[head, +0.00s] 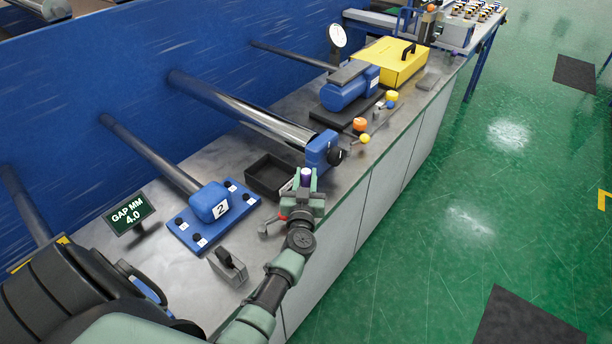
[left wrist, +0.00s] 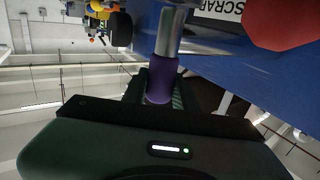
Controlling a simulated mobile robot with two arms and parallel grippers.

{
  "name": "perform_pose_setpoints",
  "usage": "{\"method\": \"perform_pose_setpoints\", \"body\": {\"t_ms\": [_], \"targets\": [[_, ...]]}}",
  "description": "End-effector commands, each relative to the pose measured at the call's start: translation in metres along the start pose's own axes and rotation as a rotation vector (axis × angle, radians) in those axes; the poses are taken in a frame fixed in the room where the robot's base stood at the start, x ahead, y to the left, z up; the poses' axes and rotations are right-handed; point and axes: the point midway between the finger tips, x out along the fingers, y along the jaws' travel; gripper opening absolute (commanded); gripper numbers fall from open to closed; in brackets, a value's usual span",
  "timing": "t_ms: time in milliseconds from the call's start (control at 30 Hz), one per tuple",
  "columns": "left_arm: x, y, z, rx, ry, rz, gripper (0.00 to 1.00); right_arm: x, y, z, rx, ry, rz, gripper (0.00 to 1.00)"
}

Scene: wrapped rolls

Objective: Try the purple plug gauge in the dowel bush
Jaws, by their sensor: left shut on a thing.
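A blue plate (head: 184,234) with several dark round fittings and white labels lies to the left, under a blue block marked 2 (head: 209,203). I cannot tell which fitting is the dowel bush. My right gripper is not in view.
A black open tray (head: 258,184) stands just left of the gripper. A grey block with a dark handle (head: 228,267) and a GAP MM 4.0 display (head: 130,213) are nearer. A polished roll (head: 245,112) ends in a blue block (head: 322,150) behind. Green floor (head: 450,240) is clear at right.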

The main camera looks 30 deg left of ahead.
Motion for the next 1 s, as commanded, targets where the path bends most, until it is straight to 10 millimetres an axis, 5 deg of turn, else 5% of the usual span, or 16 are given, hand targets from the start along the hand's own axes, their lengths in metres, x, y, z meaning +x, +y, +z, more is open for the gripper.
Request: {"method": "perform_pose_setpoints", "body": {"t_ms": [1000], "targets": [[-0.0001,-0.0002,-0.0008,0.0,0.001,0.0,0.0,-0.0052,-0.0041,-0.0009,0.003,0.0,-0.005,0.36]]}}
